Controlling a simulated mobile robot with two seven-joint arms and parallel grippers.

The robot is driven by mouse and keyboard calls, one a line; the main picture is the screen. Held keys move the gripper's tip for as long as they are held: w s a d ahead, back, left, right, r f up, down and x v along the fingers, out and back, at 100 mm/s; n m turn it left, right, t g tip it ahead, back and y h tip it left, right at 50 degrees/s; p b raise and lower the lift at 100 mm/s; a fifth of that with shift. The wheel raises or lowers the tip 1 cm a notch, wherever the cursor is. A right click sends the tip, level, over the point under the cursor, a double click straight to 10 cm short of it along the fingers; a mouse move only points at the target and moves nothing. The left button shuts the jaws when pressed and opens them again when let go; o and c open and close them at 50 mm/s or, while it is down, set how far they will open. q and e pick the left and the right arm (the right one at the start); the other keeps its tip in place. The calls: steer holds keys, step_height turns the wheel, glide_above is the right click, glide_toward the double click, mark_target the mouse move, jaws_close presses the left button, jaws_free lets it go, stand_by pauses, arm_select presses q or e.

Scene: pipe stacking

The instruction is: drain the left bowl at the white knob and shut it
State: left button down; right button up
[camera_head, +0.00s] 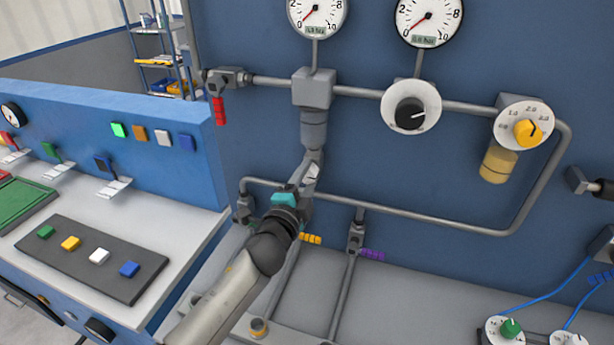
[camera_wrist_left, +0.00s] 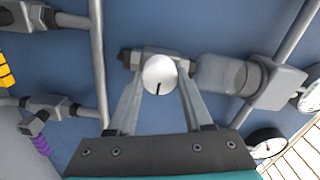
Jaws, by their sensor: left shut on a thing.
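The left bowl (camera_head: 314,132) is a grey cylinder hanging under a square block on the upper pipe. It also shows in the left wrist view (camera_wrist_left: 218,74), to the right of the white knob. The white knob (camera_wrist_left: 158,72) is round with a black mark pointing down in that view. My left gripper (camera_head: 311,176) is just below the left bowl, and its two fingers are shut on the white knob from either side. In the head view the knob is mostly hidden by the fingers. My right gripper is not in view.
A yellowish bowl (camera_head: 498,163) hangs under a dial with a yellow knob (camera_head: 527,132). Valves with red (camera_head: 219,110), orange (camera_head: 310,239) and purple (camera_head: 372,254) handles sit on the pipes nearby. A blue console (camera_head: 130,150) stands at left.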

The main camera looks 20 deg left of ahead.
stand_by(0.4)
arm_select(q)
steer(key=shift+c, duration=1.5)
jaws_free()
steer(key=s, duration=1.5)
steer(key=shift+s+a+b, duration=0.15)
steer(key=shift+a+b, duration=0.1)
steer(key=shift+b, duration=0.2)
